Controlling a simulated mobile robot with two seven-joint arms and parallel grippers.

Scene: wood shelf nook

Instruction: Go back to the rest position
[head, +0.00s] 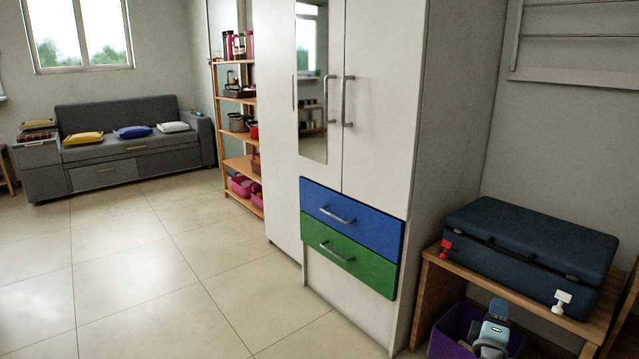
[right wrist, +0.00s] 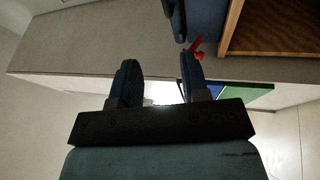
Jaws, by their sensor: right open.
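My right gripper (head: 497,310) is at the bottom right of the head view, in front of the purple bin and below the blue suitcase. In the right wrist view its two dark fingers (right wrist: 160,80) stand apart with nothing between them. The gripper is open and empty. My left gripper is not in view.
A white wardrobe (head: 385,120) with blue and green drawers stands left. The tiled floor (head: 150,260) is clear.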

